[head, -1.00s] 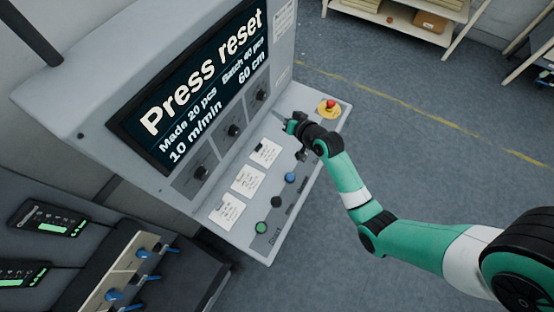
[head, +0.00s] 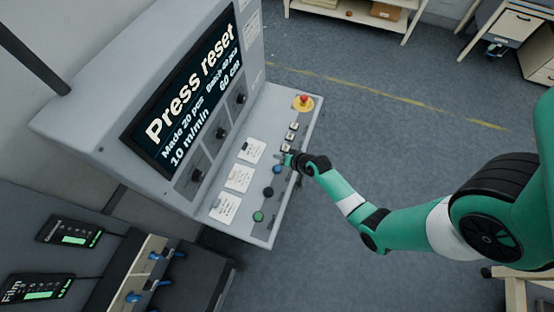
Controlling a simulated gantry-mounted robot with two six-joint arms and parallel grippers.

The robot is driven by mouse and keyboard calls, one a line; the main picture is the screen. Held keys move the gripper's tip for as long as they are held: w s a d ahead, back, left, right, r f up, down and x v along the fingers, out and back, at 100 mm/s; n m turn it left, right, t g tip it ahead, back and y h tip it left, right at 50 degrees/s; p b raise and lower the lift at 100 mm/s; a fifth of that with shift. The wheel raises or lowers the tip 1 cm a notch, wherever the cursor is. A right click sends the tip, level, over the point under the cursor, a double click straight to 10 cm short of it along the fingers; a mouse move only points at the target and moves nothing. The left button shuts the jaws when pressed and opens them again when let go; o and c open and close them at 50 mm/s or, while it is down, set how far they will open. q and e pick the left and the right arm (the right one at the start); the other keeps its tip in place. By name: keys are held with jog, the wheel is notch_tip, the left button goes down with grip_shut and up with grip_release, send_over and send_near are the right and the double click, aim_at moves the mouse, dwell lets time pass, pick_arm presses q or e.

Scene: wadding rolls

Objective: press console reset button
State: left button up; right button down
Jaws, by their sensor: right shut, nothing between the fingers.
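The grey console (head: 245,232) stands left of centre, and its screen (head: 186,100) reads "Press reset". A row on its sloped panel has a green button (head: 258,216), a black button (head: 267,193) and a blue button (head: 277,169). The button labels are too small to read, so I cannot tell which one is reset. My right gripper (head: 288,159) is shut and empty at the panel, just beyond the blue button, close to it. I cannot tell whether it touches the panel. My left gripper is out of view.
A red mushroom button on a yellow base (head: 303,102) sits at the panel's far end, with small pale switches (head: 290,137) below it. White paper cards (head: 239,178) lie beside the buttons. Knobs (head: 221,132) line the upright face. Open floor (head: 380,130) lies to the right.

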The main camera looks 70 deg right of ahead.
aim_at(279, 170)
notch_tip(279, 170, down, 8)
jog(key=b, duration=0.7)
jog(key=shift+r, duration=0.1)
jog(key=shift+f+b, duration=0.35)
jog(key=shift+b, duration=0.05)
jog(key=shift+f, duration=0.1)
dwell(1.1)
jog(key=shift+f+b, duration=0.3)
jog(key=shift+f+b, duration=0.35)
jog(key=shift+f, duration=0.1)
dwell(0.6)
jog(key=shift+r+p, duration=0.85)
